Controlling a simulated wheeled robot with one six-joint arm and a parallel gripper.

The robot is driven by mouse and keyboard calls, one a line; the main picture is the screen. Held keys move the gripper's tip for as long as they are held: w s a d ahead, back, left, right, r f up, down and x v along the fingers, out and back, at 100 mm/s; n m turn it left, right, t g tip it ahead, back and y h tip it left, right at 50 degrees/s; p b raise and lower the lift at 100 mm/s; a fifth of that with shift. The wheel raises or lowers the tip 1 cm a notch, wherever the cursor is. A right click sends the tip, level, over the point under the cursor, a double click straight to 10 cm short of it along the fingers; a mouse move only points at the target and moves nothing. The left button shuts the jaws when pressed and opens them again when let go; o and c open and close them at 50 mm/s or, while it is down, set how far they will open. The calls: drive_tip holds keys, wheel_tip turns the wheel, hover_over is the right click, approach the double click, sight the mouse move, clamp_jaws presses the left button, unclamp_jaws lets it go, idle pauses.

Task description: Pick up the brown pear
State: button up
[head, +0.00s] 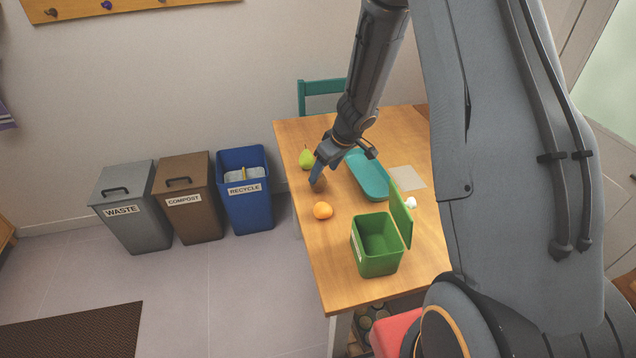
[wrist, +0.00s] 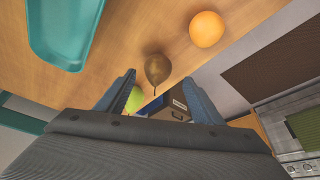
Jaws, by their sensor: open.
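The brown pear (wrist: 158,70) lies on the wooden table and shows in the wrist view just beyond the fingertips, a little above the gap between them. In the head view the brown pear (head: 319,184) is partly hidden by my gripper (head: 338,160). My gripper also shows in the wrist view (wrist: 160,82); its two blue-grey fingers are apart with nothing held between them. A green pear (head: 306,158) lies close by on the table's left side. It is mostly hidden behind the left finger in the wrist view (wrist: 135,99).
An orange (head: 323,210) lies near the brown pear. A teal tray (head: 368,177) is to the right. A green open bin (head: 377,245) with a raised lid stands nearer the front. Waste, compost and recycle bins (head: 245,190) stand on the floor at left.

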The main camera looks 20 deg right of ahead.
sight(318, 182)
drive_tip(key=x, duration=0.2)
drive_tip(key=shift+f, duration=0.35)
drive_tip(key=shift+w+b+x, duration=0.2)
drive_tip(key=shift+b+x, duration=0.1)
drive_tip(key=shift+x, duration=2.45)
drive_tip(key=shift+w+d+r, duration=0.1)
drive_tip(key=c, duration=1.1)
